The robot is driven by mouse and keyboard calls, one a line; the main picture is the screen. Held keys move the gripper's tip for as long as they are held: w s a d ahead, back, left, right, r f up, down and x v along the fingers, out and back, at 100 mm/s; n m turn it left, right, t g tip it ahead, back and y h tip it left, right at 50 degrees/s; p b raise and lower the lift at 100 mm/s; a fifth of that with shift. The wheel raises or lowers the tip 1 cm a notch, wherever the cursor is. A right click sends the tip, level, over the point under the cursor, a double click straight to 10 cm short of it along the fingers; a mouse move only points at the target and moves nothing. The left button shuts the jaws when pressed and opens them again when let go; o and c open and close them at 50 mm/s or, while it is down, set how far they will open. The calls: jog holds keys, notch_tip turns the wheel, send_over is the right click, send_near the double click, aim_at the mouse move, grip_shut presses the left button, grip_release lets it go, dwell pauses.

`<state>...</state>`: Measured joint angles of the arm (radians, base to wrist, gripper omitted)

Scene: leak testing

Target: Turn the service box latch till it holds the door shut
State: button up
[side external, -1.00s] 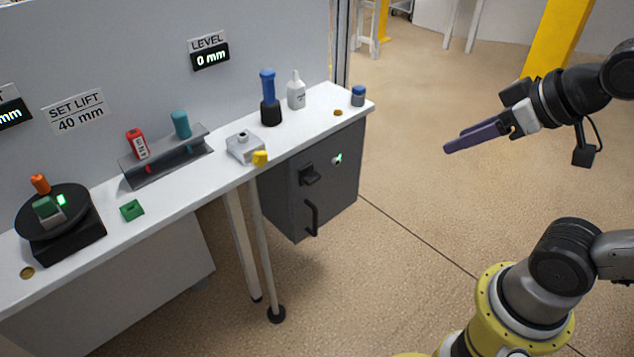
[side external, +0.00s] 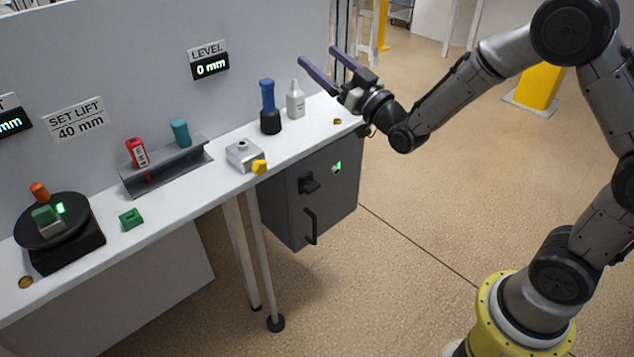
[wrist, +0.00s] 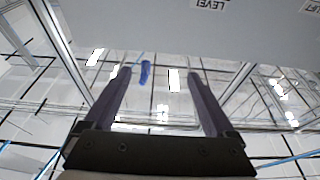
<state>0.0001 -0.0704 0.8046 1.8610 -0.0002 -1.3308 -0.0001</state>
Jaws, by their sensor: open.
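The dark grey service box (side external: 282,205) hangs under the right end of the bench. Its front door (side external: 335,205) looks closed and carries a black bar handle (side external: 311,226). A black latch (side external: 309,184) sits on the front above the handle; its exact turn is too small to tell. A small green light (side external: 339,166) glows near a round knob on the front. My gripper (side external: 316,54) is open and empty, raised above the bench's right end, well above the latch and apart from it. In the wrist view its two purple fingers (wrist: 160,73) are spread wide; the latch is not in that view.
On the bench top stand a blue-and-black tool (side external: 269,107), a white bottle (side external: 295,99), a grey block with a yellow knob (side external: 243,155), a rack (side external: 165,168) and a turntable (side external: 52,219). The floor right of the box is clear.

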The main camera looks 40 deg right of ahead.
notch_tip(320, 180, down, 18)
jog(key=s+r, duration=0.1)
jog(key=s, duration=0.1)
jog(key=g, duration=0.4)
send_near(315, 190)
jog(key=w, duration=0.9)
jog(key=shift+w+f, duration=0.1)
jog(key=shift+c, duration=0.2)
jog(key=c, duration=1.3)
jog(key=shift+c, duration=0.2)
